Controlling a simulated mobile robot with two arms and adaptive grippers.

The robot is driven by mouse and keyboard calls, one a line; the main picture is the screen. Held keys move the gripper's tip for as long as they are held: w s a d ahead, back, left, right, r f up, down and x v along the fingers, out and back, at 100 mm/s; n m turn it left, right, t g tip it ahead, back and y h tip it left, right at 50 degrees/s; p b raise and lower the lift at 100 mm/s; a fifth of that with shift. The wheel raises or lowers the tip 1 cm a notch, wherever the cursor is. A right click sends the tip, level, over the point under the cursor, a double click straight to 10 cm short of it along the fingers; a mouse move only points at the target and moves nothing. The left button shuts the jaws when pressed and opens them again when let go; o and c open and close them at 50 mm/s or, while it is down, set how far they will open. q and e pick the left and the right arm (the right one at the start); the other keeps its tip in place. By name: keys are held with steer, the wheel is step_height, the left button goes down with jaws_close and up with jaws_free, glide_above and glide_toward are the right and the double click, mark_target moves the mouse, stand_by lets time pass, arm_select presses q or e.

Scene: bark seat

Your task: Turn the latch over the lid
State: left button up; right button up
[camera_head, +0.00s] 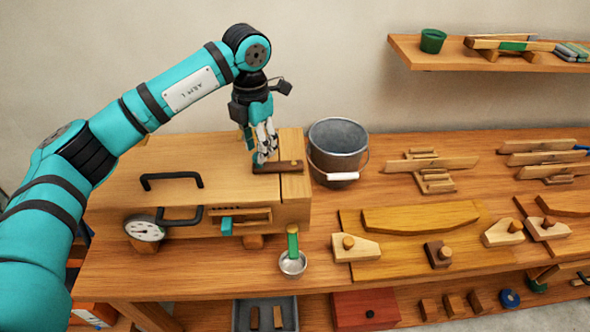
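The latch (283,167) is a short dark-brown wooden bar lying flat on top of a wooden box, with a small dark spot near its right part. It reaches right, across the seam between the broad lid (215,178) and the box's narrow end strip (295,186). My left gripper (260,160) comes down from above, its fingertips at the latch's left end. The fingers overlap in this view, so their gap and any contact with the latch are unclear. My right gripper is out of view.
The lid has a black handle (172,180); the box front has a second handle, a dial (145,230) and a teal block. A metal bucket (338,145) stands close right of the box. A green-handled scoop (293,262) lies in front.

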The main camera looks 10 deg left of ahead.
arm_select(q)
steer(key=shift+r+p, duration=1.65)
steer(key=shift+r, duration=1.85)
steer(key=shift+f, duration=0.1)
